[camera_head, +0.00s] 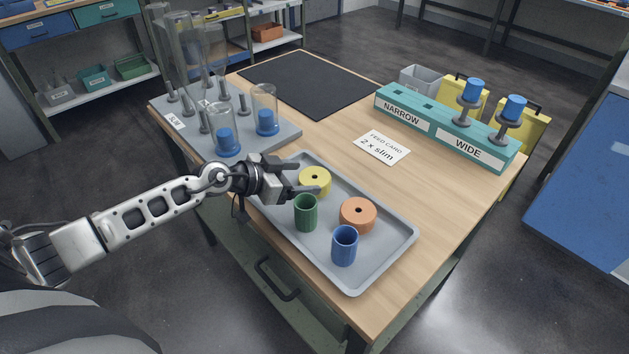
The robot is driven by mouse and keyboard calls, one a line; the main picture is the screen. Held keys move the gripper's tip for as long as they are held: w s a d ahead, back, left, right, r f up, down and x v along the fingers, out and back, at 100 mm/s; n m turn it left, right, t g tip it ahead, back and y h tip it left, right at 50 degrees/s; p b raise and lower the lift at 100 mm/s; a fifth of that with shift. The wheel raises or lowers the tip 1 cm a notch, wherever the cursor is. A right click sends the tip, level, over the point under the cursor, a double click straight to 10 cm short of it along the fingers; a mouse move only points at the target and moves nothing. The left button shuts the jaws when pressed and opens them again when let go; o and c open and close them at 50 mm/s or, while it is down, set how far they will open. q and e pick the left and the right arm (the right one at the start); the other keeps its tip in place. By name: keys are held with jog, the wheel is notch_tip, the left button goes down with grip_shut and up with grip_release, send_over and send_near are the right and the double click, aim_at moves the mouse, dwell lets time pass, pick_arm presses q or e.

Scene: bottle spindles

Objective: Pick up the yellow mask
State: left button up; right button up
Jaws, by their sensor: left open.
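One finger covers part of the mask's near side. I cannot tell whether the fingers touch it. My right gripper is not in view.
The tray also holds a green cup (305,213), an orange ring (357,215) and a blue cup (344,246). A spindle board (275,146) with clear bottles stands behind. A teal NARROW/WIDE rack (445,128) and a feed card (381,147) reading "2 x slim" lie to the right.

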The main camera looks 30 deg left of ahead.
aim_at(314, 177)
pick_arm(q)
jog(key=shift+x, duration=1.55)
jog(key=c, duration=0.6)
